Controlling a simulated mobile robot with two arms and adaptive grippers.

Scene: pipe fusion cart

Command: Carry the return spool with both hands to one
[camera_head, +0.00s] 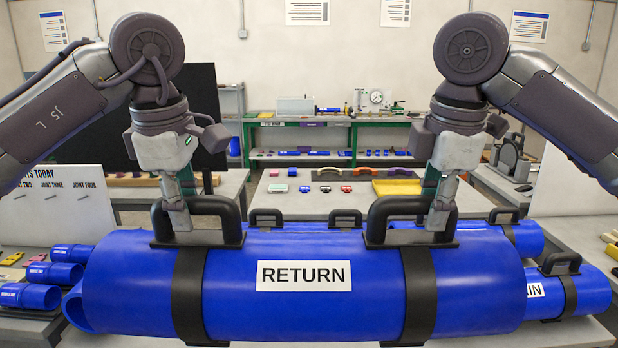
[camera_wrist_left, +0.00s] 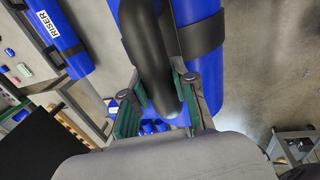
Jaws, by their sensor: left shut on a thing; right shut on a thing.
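The return spool (camera_head: 372,283) is a large blue pipe with a white RETURN label, two black straps and a black handle on each strap. It lies level across the front of the head view. My left gripper (camera_head: 180,222) is shut on its left handle (camera_head: 228,215). My right gripper (camera_head: 440,220) is shut on its right handle (camera_head: 378,225). In the left wrist view the black handle (camera_wrist_left: 150,55) runs between the fingers of my left gripper (camera_wrist_left: 160,108), with the blue spool behind it. The spool hides what is directly beneath it.
Behind the spool at right lies another blue pipe with a partly hidden label (camera_head: 590,290). Short blue pipe pieces (camera_head: 55,273) lie at left. The RISER pipe (camera_wrist_left: 62,38) shows in the left wrist view. A grey table (camera_head: 300,200) with small coloured parts and a yellow tray (camera_head: 397,187) stands behind.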

